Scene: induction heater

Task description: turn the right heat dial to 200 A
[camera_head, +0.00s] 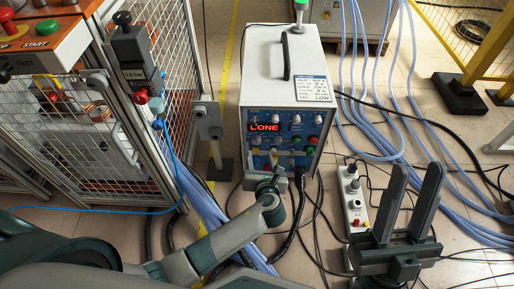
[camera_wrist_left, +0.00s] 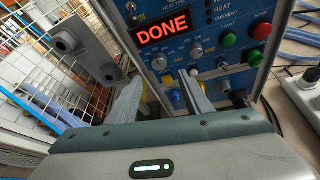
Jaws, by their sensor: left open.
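The induction heater (camera_head: 262,72) is a white box with a blue front panel; its red display (camera_wrist_left: 163,31) reads DONE in the left wrist view. Two grey dials, a left one (camera_wrist_left: 159,62) and a right one (camera_wrist_left: 196,50), sit below the display. The dial scales are too small to read, so I cannot tell the setting. My left gripper (camera_head: 268,166) is open just in front of the lower panel. In the left wrist view its fingers (camera_wrist_left: 160,84) point at the panel below the dials, holding nothing visible. My right gripper (camera_head: 415,175) is open and empty, right of the heater.
Green and red buttons (camera_wrist_left: 256,58) sit right of the dials. A grey box with round black parts (camera_wrist_left: 84,42) stands left of the panel, before a mesh cage (camera_head: 120,130). A power strip (camera_head: 353,200), black cables and blue hoses lie right of the heater.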

